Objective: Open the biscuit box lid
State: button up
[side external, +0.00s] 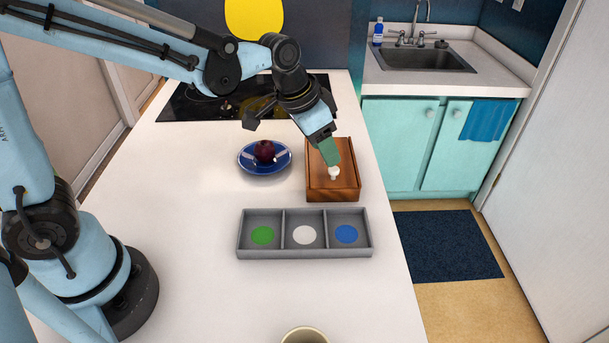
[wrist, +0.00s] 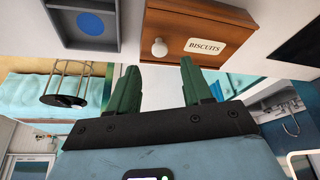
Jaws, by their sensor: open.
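The wooden biscuit box (side external: 322,184) stands on the white counter, with a white knob (side external: 334,173) on it. In the wrist view the box (wrist: 190,20) shows a "BISCUITS" label (wrist: 205,46) and the round white knob (wrist: 159,47). The lid looks closed. My gripper (side external: 329,158) is over the box in the side view, tilted down, with its green fingers close to the knob. In the wrist view my gripper's two green fingers (wrist: 158,80) are spread apart with nothing between them. I cannot tell whether a finger touches the box.
A grey three-compartment tray (side external: 304,253) with green, white and blue discs lies in front of the box. A blue plate (side external: 250,168) with a dark red fruit (side external: 264,151) is left of it. A black hob (side external: 190,104) lies behind. A cup (side external: 305,335) stands at the front.

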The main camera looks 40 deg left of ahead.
aim_at(334, 168)
jog(key=shift+x, duration=2.6)
jog(key=shift+c, duration=0.2)
grip_shut()
